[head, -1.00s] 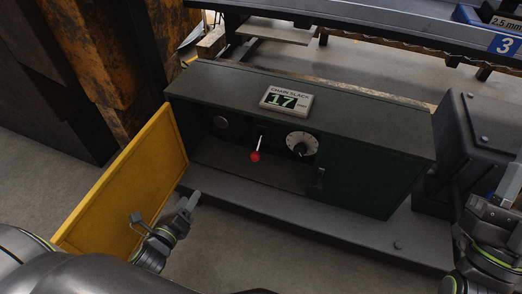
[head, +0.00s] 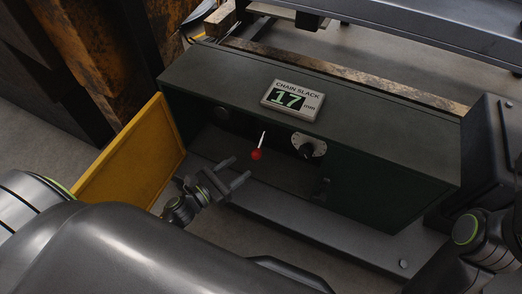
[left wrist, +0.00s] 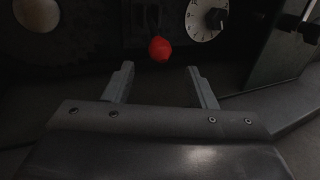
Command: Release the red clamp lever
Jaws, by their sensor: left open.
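The red clamp lever has a pale thin shaft and a red ball knob (head: 256,155). It hangs inside the open front of a dark green box (head: 370,160). In the left wrist view the red knob (left wrist: 160,49) is just ahead of the fingertips, centred between them. My left gripper (head: 240,170) is open and empty, in front of the box opening and a little left of and below the knob, apart from it. It also shows open in the left wrist view (left wrist: 160,68). My right arm shows at the right edge, but its gripper is out of frame.
A yellow door (head: 130,155) stands open at the box's left. A dial (head: 308,146) sits right of the lever, and a round pale disc (left wrist: 37,14) left of it. A display (head: 292,100) on top reads chain slack 17 mm. A dark housing (head: 490,150) stands at right.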

